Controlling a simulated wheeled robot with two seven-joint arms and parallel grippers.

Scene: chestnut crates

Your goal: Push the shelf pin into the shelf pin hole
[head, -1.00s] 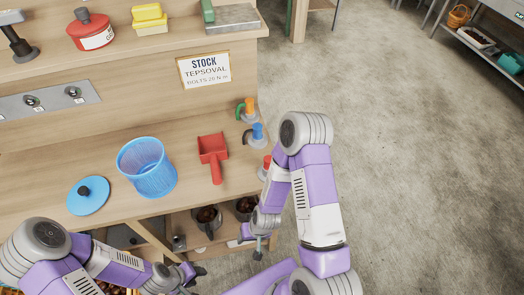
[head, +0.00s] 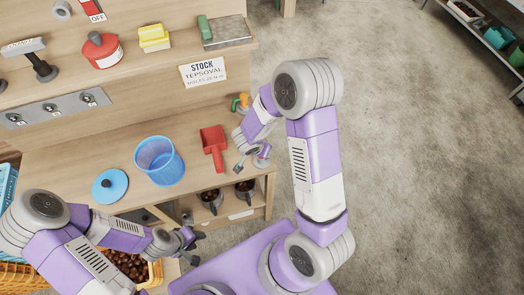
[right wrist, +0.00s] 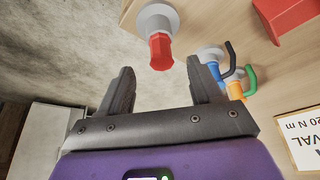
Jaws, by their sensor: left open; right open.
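A red pin-like piece (right wrist: 160,52) sits in a round pale collar (right wrist: 156,18) on the bench top, and it also shows in the head view (head: 265,151). I take it for the shelf pin in its hole, but no label shows this. My right gripper (right wrist: 160,78) is open and empty, with the red piece ahead between its fingertips in the right wrist view. I cannot tell whether they touch. My left gripper (head: 192,248) is open and empty, low in front of the bench.
A blue piece (right wrist: 214,68) and an orange piece (right wrist: 236,88) stand close by, beside black and green hooks. A red scoop (head: 213,142), a blue bin (head: 160,162) and a blue lid (head: 110,186) rest on the bench. Open floor lies to the right.

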